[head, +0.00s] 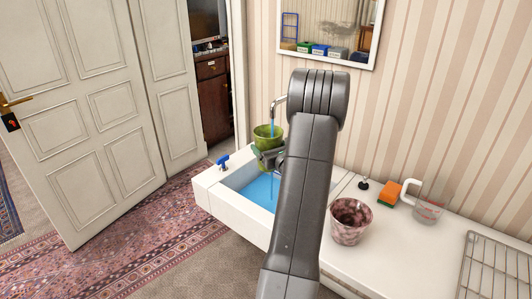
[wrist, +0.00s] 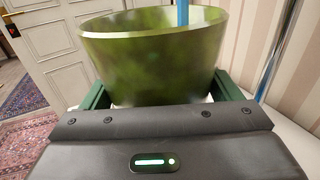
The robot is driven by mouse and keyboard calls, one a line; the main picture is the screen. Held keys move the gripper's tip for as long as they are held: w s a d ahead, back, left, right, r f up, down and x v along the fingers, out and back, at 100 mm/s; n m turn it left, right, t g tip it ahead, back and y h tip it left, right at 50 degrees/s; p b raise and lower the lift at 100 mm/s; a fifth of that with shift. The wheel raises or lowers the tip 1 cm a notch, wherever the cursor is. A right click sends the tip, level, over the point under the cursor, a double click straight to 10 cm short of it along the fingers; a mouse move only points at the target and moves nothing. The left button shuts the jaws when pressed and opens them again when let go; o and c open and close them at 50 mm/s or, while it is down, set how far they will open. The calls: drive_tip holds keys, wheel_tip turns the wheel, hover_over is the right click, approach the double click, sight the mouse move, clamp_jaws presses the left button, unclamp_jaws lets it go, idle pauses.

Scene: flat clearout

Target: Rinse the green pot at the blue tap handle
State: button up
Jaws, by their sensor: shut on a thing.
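The green pot (head: 262,137) is in the head view under the spout of the tap (head: 277,103). A blue stream of water runs down into the pot. My gripper (head: 268,157) is shut on the pot and holds it upright above the basin. In the wrist view the green pot (wrist: 150,58) fills the upper middle, between my gripper's two fingers (wrist: 160,95). The blue tap handle (head: 223,162) stands on the left rim of the sink (head: 207,183). My arm hides part of the basin and the tap's base.
Blue water (head: 262,190) lies in the basin. On the counter (head: 385,246) to the right are a mottled pink pot (head: 350,222), an orange sponge (head: 389,194), a clear jug (head: 428,209) and a wire rack (head: 495,268). A mirror hangs above. A white door (head: 75,110) stands left.

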drive_tip(key=shift+s+a+r, duration=0.1)
drive_tip(key=shift+s+a, duration=0.05)
drive_tip(key=shift+a, duration=0.25)
drive_tip(key=shift+d+b, duration=0.15)
drive_tip(key=shift+b, duration=0.15)
drive_tip(key=shift+w+d, duration=0.2)
drive_tip(key=shift+d, duration=0.25)
drive_tip(key=shift+a, duration=0.1)
drive_tip(key=shift+s+a+b, duration=0.2)
drive_tip(key=shift+a+b, duration=0.3)
drive_tip(key=shift+b, duration=0.2)
drive_tip(key=shift+s, duration=0.1)
drive_tip(key=b+v, duration=0.2)
drive_tip(key=v, duration=0.6)
drive_tip(key=shift+s+a, duration=0.2)
drive_tip(key=shift+a, duration=0.25)
idle(0.9)
